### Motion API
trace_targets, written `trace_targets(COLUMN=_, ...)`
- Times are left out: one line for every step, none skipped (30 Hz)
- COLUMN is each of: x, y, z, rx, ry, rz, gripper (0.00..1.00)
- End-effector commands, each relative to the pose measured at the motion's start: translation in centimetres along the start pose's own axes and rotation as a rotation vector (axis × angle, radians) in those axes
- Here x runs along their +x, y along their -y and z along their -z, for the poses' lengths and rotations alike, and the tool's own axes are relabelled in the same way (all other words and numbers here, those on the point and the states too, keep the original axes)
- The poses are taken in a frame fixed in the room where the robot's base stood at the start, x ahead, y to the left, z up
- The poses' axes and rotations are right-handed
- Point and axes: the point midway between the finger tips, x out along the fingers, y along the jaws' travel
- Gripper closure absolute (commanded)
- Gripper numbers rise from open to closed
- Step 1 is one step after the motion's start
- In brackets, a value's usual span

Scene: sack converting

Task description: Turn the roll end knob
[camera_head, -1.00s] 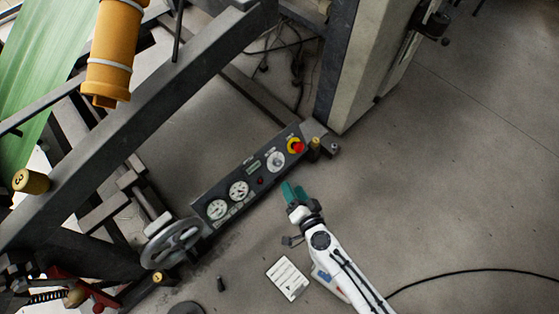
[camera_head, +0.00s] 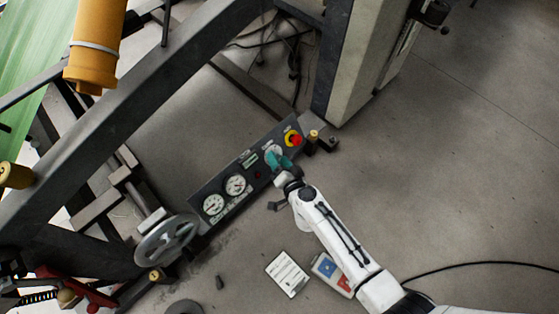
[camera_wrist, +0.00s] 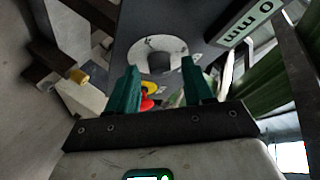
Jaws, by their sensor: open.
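A round white dial with a grey knob (camera_wrist: 160,62) at its centre sits on the dark control panel (camera_head: 222,179). I take it for the roll end knob; its label is too small to read. In the head view, my gripper (camera_head: 279,160) is over this dial and hides most of it. In the wrist view, my gripper (camera_wrist: 160,67) has its two teal fingers apart, with the grey knob seen between the fingertips. The gripper is open and empty; I cannot tell whether a finger touches the knob.
A red emergency button on a yellow ring (camera_head: 294,139) is close beside the dial. Two round gauges (camera_head: 235,185) and a small display (camera_wrist: 248,22) share the panel. A grey handwheel (camera_head: 166,240) stands at its lower left. A dark frame beam (camera_head: 150,90) crosses behind.

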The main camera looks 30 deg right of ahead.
Motion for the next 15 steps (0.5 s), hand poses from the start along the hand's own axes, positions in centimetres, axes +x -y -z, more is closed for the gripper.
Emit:
trace_targets(x=-0.01, y=0.00, z=0.00, rx=0.000, ry=0.000, rz=0.000, gripper=0.48)
trace_targets(x=-0.02, y=0.00, z=0.00, rx=0.000, ry=0.000, rz=0.000, gripper=0.51)
trace_targets(x=-0.02, y=0.01, z=0.00, rx=0.000, ry=0.000, rz=0.000, gripper=0.55)
trace_targets(x=-0.02, y=0.01, z=0.00, rx=0.000, ry=0.000, rz=0.000, gripper=0.58)
trace_targets(x=-0.02, y=0.01, z=0.00, rx=0.000, ry=0.000, rz=0.000, gripper=0.61)
trace_targets(x=-0.03, y=0.01, z=0.00, rx=0.000, ry=0.000, rz=0.000, gripper=0.65)
trace_targets(x=-0.03, y=0.01, z=0.00, rx=0.000, ry=0.000, rz=0.000, gripper=0.68)
trace_targets(x=-0.03, y=0.01, z=0.00, rx=0.000, ry=0.000, rz=0.000, gripper=0.70)
trace_targets(x=-0.03, y=0.01, z=0.00, rx=0.000, ry=0.000, rz=0.000, gripper=0.74)
trace_targets(x=-0.03, y=0.01, z=0.00, rx=0.000, ry=0.000, rz=0.000, gripper=0.77)
trace_targets(x=-0.03, y=0.01, z=-0.01, rx=0.000, ry=0.000, rz=0.000, gripper=0.80)
trace_targets(x=-0.03, y=0.01, z=-0.01, rx=0.000, ry=0.000, rz=0.000, gripper=0.84)
trace_targets(x=-0.03, y=0.01, z=-0.01, rx=0.000, ry=0.000, rz=0.000, gripper=0.87)
trace_targets(x=-0.03, y=0.01, z=-0.01, rx=0.000, ry=0.000, rz=0.000, gripper=0.90)
trace_targets(x=-0.04, y=0.01, z=-0.01, rx=0.000, ry=0.000, rz=0.000, gripper=0.93)
